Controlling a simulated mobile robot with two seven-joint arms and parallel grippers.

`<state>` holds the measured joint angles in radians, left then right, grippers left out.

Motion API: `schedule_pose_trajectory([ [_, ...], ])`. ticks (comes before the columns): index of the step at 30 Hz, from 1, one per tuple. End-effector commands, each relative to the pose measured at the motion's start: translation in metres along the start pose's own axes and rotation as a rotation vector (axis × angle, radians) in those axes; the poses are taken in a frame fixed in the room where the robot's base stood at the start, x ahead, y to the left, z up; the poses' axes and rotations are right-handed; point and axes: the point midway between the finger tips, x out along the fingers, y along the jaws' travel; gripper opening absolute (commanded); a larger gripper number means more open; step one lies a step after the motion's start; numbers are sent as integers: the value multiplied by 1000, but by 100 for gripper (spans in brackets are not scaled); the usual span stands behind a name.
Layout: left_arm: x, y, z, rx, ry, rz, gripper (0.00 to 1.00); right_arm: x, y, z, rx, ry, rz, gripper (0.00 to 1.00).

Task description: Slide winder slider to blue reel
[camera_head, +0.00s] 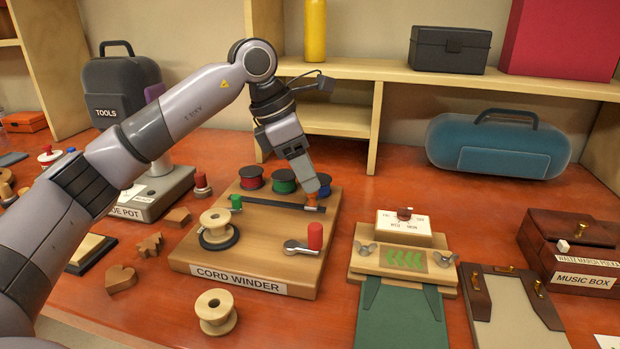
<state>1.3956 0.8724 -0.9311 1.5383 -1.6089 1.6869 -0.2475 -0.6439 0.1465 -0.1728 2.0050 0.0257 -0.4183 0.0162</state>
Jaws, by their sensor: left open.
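The wooden cord winder (215,258) stands on the table, with a dark slot bar (275,205) across it. A small orange knob (311,199), seemingly the winder slider, is at the bar's right end. Behind the bar stand a red reel (251,174), a green reel (284,178) and, furthest right, the blue reel (325,180), partly hidden by my gripper. My left gripper (312,190) is open and points down right at the orange knob; I cannot tell whether its fingers straddle it. A green knob (236,202) is at the bar's left end. My right gripper is not in view.
A wooden spool (215,222) and a red-handled crank (315,236) stand on the winder. A loose spool (215,306) is in front. A card stand (403,228) and music box (575,250) lie to the right. My left arm crosses above the left side.

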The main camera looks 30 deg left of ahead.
Motion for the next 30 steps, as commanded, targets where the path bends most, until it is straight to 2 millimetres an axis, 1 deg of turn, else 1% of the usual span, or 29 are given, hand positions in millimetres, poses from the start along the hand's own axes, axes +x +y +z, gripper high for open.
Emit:
schedule_pose_trajectory([
  [1,-10,1,1,-1,-4,4,47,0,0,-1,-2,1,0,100],
  [3,-22,1,1,-1,-4,4,47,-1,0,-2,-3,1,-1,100],
  [6,-36,0,1,0,-4,2,47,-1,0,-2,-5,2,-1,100],
  [9,-44,0,1,0,-2,1,47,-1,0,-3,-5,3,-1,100],
  [13,-47,0,1,0,-2,1,47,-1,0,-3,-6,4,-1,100],
  [30,-47,0,1,0,-2,0,47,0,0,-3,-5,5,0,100],
])
